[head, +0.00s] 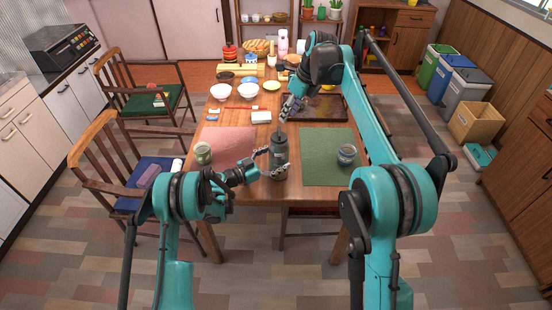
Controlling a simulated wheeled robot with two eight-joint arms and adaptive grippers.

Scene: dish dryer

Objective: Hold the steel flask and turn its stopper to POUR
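The steel flask (280,159) is a dark grey upright cylinder near the front edge of the table, between the pink and green mats. Its narrower dark stopper (279,134) is on top; any marking on it is too small to read. My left gripper (275,162) comes from the left with its fingers on either side of the flask's body and looks shut on it. My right gripper (283,116) points down just above the stopper. Whether its fingers touch the stopper, or how far apart they are, is too small to tell.
A green cup (203,153) stands on the pink mat (232,140), left. A blue-grey cup (347,155) stands on the green mat (320,150), right. White bowls (248,91), a dark tray (330,110) and several foods lie farther back. Chairs stand at the left.

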